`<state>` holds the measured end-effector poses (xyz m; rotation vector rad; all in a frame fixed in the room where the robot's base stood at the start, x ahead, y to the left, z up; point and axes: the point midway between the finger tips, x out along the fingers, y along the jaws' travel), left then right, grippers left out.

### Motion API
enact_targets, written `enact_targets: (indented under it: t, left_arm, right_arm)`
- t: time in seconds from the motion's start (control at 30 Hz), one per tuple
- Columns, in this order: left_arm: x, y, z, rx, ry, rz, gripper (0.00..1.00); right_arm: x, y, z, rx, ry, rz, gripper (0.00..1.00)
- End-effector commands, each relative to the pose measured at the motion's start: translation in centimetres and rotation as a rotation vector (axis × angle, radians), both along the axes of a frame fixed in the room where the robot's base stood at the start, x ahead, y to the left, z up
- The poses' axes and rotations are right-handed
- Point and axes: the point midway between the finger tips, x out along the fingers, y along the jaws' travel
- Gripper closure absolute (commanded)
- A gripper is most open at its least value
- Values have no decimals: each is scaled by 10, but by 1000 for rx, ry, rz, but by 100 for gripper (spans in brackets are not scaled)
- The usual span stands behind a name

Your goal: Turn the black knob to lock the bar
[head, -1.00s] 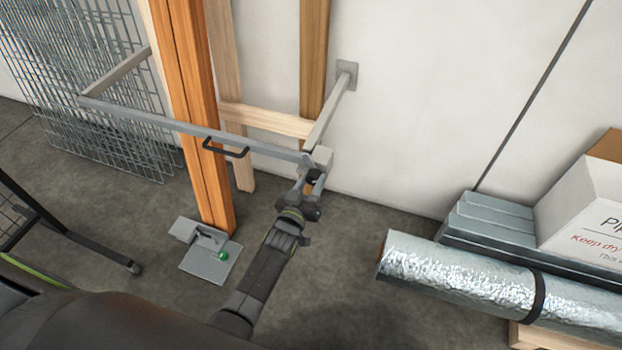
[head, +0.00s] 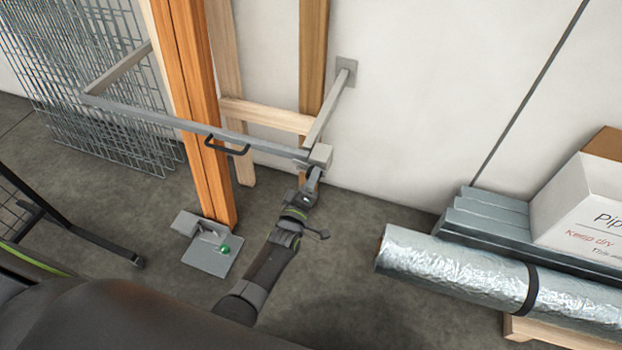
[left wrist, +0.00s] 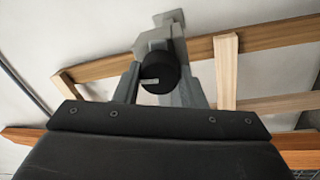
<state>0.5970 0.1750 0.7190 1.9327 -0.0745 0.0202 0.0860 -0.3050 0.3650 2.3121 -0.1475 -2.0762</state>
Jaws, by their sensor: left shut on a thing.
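The black knob (left wrist: 160,74) sits in the left wrist view between the two grey fingers of my left gripper (left wrist: 158,88), which is shut on it. Its pale mark lies roughly level, pointing left. In the head view my left gripper (head: 312,182) reaches up to the grey latch block (head: 321,155) at the right end of the bar and hides the knob. The grey bar (head: 150,115) runs across in front of the orange column (head: 188,100), its right end at the block. A black handle (head: 227,146) is on the bar. My right gripper is not in view.
A grey floor plate with a green ball (head: 224,250) is at the column's foot. A foil-wrapped roll (head: 450,270) and a white box (head: 590,210) lie right. Wire mesh panels (head: 80,70) lean on the wall at left. Floor between gripper and roll is clear.

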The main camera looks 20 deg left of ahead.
Motion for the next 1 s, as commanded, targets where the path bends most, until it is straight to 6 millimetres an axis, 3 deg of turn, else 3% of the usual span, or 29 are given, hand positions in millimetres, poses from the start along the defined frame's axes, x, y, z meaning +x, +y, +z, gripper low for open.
enact_targets:
  t: [0.33,0.9,0.93,1.0]
  left_arm:
    - [0,0,-1,-152,7,0,100]
    - [-1,0,-1,-186,8,0,100]
    - [-1,0,-1,-186,8,0,62]
    - [-1,0,-1,-186,8,0,53]
  right_arm:
    - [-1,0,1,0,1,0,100]
    - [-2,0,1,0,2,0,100]
    - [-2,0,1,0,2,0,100]
    - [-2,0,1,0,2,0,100]
